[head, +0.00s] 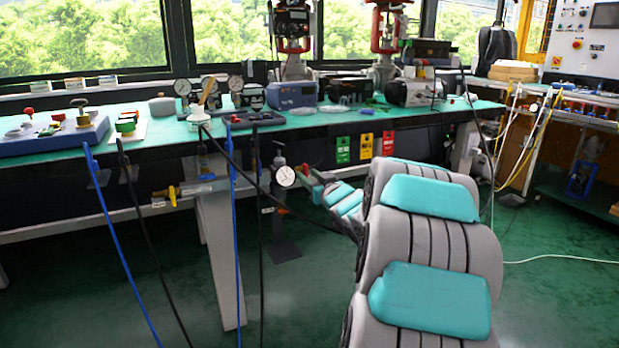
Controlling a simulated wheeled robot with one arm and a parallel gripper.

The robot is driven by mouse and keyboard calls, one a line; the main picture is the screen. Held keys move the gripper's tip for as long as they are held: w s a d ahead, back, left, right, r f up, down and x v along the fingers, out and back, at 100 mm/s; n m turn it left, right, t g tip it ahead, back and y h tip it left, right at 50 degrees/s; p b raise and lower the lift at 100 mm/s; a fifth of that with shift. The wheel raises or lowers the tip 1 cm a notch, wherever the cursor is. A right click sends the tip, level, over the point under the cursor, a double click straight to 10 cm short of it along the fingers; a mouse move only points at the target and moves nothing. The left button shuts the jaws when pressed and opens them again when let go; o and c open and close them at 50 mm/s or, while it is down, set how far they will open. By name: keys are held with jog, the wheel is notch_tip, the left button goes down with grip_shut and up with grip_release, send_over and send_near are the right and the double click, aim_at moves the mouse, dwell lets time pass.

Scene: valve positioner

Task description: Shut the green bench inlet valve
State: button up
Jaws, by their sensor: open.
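A pipe run with a brass fitting and a yellow-handled valve (172,195) is under the front edge of the green-topped bench (400,119), left of centre. I cannot make out a green handle on it. A round white pressure gauge (285,175) stands further right on the same pipework. My arm reaches from the lower right toward this area. My gripper (312,184) is at its far end, small, just right of the gauge and apart from the yellow-handled valve. It is open, its fingers hard to make out and partly hidden by my arm.
Blue hoses (118,250) and black hoses hang from the bench front, and one black hose crosses toward my arm. A white bench leg (222,260) stands below the pipe. Green, yellow and red tags (366,146) hang behind. The green floor at left centre is mostly clear.

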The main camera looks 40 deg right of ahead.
jog(key=shift+s, duration=0.1)
jog(key=v, duration=0.7)
jog(key=shift+s+p, duration=0.35)
dwell(2.0)
